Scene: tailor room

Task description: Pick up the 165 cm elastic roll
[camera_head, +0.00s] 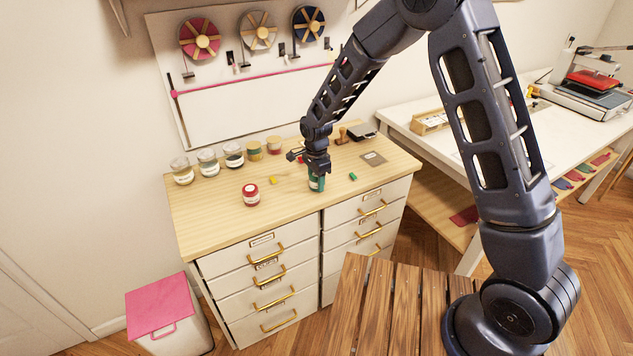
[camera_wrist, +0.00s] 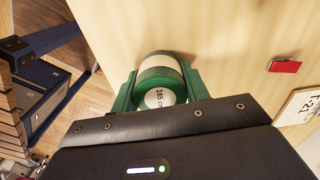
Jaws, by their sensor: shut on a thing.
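The 165 cm elastic roll (camera_wrist: 165,88) is green with a pale band and a white end label reading "165 cm" in the wrist view. My gripper (camera_wrist: 158,92) is shut on it, with one finger on each side. In the head view, my gripper (camera_head: 317,172) is over the wooden top of the drawer cabinet (camera_head: 225,215), and the green roll (camera_head: 316,184) shows just below it. I cannot tell whether the roll touches the top.
A red-and-white roll (camera_head: 251,194) stands to the left. Small yellow (camera_head: 273,180) and green (camera_head: 352,177) pieces lie nearby. Several jars (camera_head: 207,161) line the back left. A flat tag (camera_head: 373,158) lies at right. The cabinet top's front left is clear.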

